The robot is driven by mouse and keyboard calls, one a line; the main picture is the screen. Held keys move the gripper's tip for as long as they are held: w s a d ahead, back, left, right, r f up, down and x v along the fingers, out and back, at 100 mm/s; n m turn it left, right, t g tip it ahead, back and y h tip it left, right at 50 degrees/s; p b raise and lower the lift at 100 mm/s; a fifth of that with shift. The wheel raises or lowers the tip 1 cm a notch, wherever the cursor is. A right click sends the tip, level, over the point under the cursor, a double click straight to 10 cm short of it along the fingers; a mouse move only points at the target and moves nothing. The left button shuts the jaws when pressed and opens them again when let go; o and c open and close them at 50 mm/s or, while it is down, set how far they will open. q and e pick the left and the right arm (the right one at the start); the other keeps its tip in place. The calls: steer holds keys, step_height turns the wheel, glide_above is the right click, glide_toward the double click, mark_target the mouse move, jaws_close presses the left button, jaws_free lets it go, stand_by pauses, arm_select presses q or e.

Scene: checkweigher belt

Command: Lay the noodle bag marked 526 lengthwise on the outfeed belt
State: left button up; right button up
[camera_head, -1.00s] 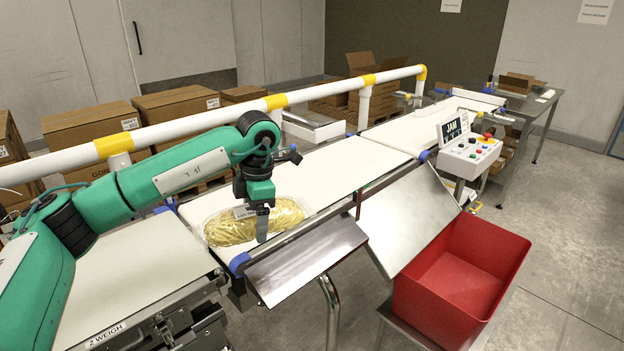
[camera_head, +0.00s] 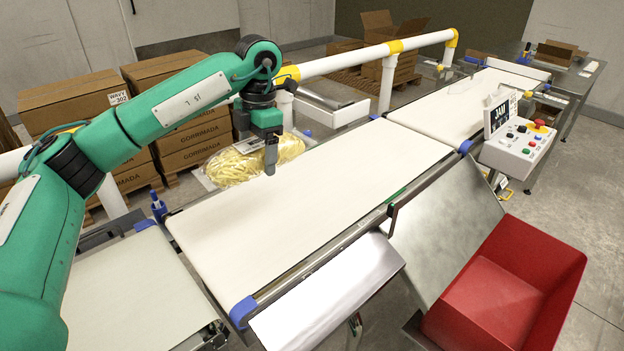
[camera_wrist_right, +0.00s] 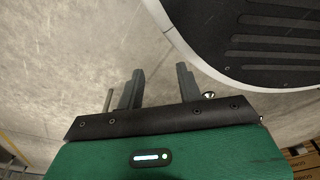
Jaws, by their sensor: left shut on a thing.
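The noodle bag (camera_head: 227,168) is a clear bag of yellow noodles with a whitish label (camera_head: 249,145). I cannot read the number on it. My right gripper (camera_wrist_right: 159,88) is open and empty in the right wrist view, over bare floor.
Another white belt (camera_head: 140,285) lies at lower left and a further one (camera_head: 450,110) at the back right. A white and yellow rail (camera_head: 350,62) runs behind. A red bin (camera_head: 500,300), a metal chute (camera_head: 440,225) and a control box (camera_head: 520,145) stand right. Cartons (camera_head: 70,105) are behind.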

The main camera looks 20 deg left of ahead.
arm_select(q)
glide_above(266, 232)
step_height(266, 232, down, 5)
steer(key=f, duration=1)
steer(key=shift+w+d+f+b, duration=0.1)
steer(key=shift+w+b, duration=0.1)
steer(key=shift+b, duration=0.2)
steer(key=shift+f, duration=0.2)
step_height(266, 232, down, 3)
steer(key=shift+f, duration=0.55)
steer(key=o, duration=1.2)
steer(key=shift+o, duration=0.6)
step_height(266, 232, up, 2)
steer(key=shift+w+r, duration=0.1)
steer(key=shift+w, duration=0.05)
steer(key=r, duration=0.3)
steer(key=shift+w+d+r+b, duration=0.15)
steer(key=shift+d+r+b, duration=0.15)
steer(key=shift+r, duration=0.1)
step_height(266, 232, up, 6)
steer(key=shift+w, duration=0.3)
arm_select(e)
steer(key=shift+w+d+r, duration=0.1)
steer(key=shift+w+r, duration=0.2)
steer(key=shift+r, duration=0.25)
steer(key=shift+w+r, duration=0.3)
steer(key=shift+r, duration=0.2)
